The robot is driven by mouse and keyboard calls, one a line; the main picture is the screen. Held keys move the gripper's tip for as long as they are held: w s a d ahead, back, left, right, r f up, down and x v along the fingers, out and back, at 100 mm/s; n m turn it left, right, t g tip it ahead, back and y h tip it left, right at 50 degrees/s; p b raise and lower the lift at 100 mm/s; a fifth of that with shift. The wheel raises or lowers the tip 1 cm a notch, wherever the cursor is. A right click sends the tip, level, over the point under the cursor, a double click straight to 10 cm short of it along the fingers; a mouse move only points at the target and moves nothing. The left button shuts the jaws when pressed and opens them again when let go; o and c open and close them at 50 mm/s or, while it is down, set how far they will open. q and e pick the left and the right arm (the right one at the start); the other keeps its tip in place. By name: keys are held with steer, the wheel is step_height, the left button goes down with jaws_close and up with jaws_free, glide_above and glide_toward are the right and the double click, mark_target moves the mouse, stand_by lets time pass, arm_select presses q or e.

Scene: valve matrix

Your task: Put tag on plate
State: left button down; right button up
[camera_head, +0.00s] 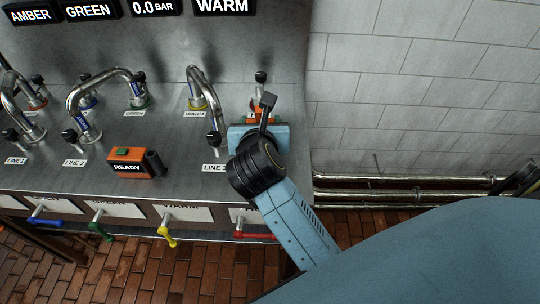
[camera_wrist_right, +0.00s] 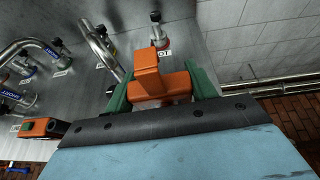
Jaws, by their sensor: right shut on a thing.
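My right gripper (camera_wrist_right: 163,92) is shut on an orange T-shaped piece (camera_wrist_right: 160,80), with a dark green finger on each side of it. I cannot tell for sure that this piece is the tag. In the head view my right gripper (camera_head: 258,118) is over the right end of the metal counter, with a bit of orange showing between its fingers. A small white label plate (camera_wrist_right: 163,51), partly readable as HOT, lies just beyond the orange piece. White plates (camera_head: 188,214) also line the counter's front. My left gripper is not in view.
Bent steel pipes (camera_head: 205,88) and small black-knobbed valves (camera_head: 214,139) stand on the counter (camera_head: 185,165). An orange READY box (camera_head: 130,163) with a green button sits left of my gripper. Coloured levers (camera_head: 168,237) stick out in front. Wall pipes (camera_head: 400,178) run at the right.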

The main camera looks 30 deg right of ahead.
steer(key=w+d+p, duration=0.4)
steer(key=d+p, duration=0.3)
steer(key=p, duration=0.2)
steer(key=shift+m+g, duration=0.3)
steer(key=shift+g, duration=0.1)
steer(key=shift+s+d+f+b, duration=0.1)
steer(key=shift+f+b, duration=0.05)
steer(key=shift+f, duration=1.7)
steer(key=shift+w+d+f+b, duration=0.1)
steer(key=shift+d+f+b, duration=0.1)
steer(key=shift+f, duration=1.65)
steer(key=shift+s+d+f+b, duration=0.1)
steer(key=shift+f+b, duration=0.05)
steer(key=shift+f, duration=1.7)
steer(key=shift+f, duration=0.1)
steer(key=o, duration=0.8)
steer(key=shift+f, duration=0.15)
steer(key=o, duration=0.4)
steer(key=shift+o, duration=0.2)
